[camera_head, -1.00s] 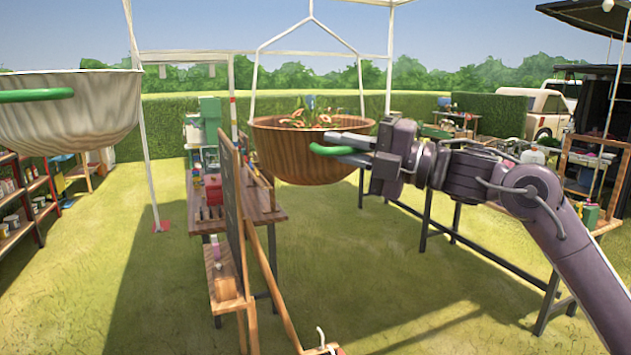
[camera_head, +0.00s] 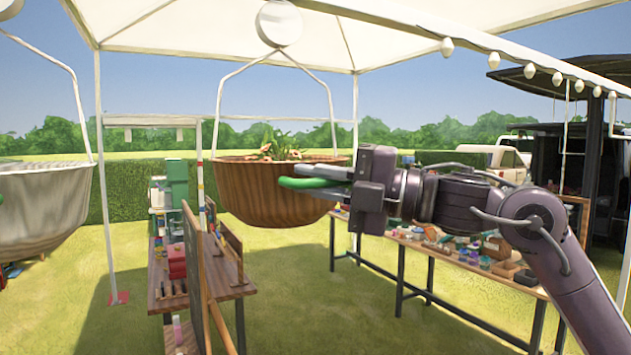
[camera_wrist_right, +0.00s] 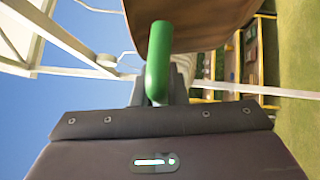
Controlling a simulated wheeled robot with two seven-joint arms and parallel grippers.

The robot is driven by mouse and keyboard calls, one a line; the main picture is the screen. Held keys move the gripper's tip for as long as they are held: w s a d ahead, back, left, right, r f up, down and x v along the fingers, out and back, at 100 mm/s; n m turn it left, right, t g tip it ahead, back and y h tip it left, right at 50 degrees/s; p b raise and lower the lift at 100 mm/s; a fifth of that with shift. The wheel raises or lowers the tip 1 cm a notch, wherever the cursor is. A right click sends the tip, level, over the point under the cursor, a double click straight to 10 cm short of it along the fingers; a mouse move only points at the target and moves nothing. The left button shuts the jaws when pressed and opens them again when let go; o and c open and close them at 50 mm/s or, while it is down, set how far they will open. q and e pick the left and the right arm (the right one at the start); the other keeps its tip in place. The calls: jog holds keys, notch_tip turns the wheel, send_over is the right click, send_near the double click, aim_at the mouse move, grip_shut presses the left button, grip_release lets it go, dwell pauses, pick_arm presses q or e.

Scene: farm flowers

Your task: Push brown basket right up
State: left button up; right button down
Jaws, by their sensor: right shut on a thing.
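The brown basket (camera_head: 270,195) hangs from white straps in the middle of the head view, with green plants (camera_head: 280,147) in it. A green handle (camera_head: 305,183) sticks out at its right side. My right gripper (camera_head: 335,177) is shut on this green handle. In the right wrist view the green handle (camera_wrist_right: 159,60) stands between the fingers, with the brown basket (camera_wrist_right: 205,18) just beyond it. A white basket (camera_head: 48,205) hangs at the left edge of the head view. My left gripper is not in view.
A wooden table (camera_head: 225,268) with a dark board stands below and left of the brown basket. A long table (camera_head: 440,252) with many small items stands at the right behind my right arm. White canopy poles (camera_head: 105,200) rise around. Grass between the tables is clear.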

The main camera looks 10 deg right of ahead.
jog(key=c, duration=1.6)
grip_release()
jog(key=shift+d+r, duration=0.1)
jog(key=shift+r, duration=0.4)
jog(key=shift+o, duration=0.7)
jog(key=shift+f, duration=0.15)
jog(key=shift+f, duration=0.1)
jog(key=r+b+v, duration=0.1)
jog(key=b+v, duration=0.3)
jog(key=v, duration=0.3)
jog(key=shift+s+d+f, duration=0.2)
jog(key=shift+d+f, duration=0.15)
jog(key=shift+f, duration=0.15)
jog(key=shift+a, duration=0.1)
